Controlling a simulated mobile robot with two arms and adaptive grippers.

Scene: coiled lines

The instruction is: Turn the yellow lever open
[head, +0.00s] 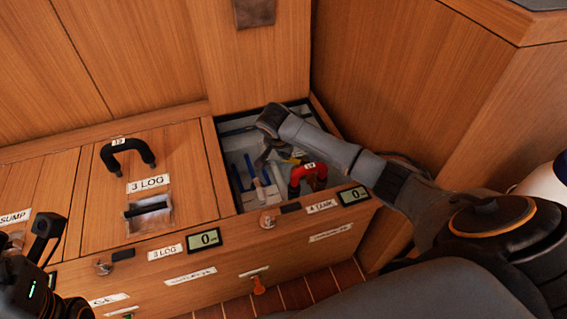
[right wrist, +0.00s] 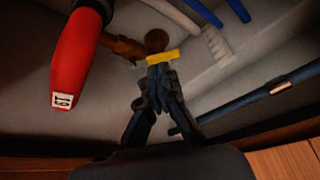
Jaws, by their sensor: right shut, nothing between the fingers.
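The yellow lever (head: 292,160) is a small bar inside the open compartment (head: 215,168) at the right of the wooden bench. In the right wrist view the yellow lever (right wrist: 163,56) lies across just beyond my fingertips, beside a brown metal fitting (right wrist: 122,45). My right gripper (head: 268,154) reaches down into the compartment. In the right wrist view my right gripper (right wrist: 159,74) is shut with nothing between its fingers; whether the tips touch the lever I cannot tell. My left gripper (head: 42,240) shows partly at the lower left, away from the lever; its fingers are unclear.
A red handle (head: 308,177) stands close to the lever; the red handle (right wrist: 80,55) also shows at the wrist view's upper left. Blue-handled tools (head: 250,168) lie in the compartment. A closed lid with a black handle (head: 128,150) is to the left. A wooden wall rises at right.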

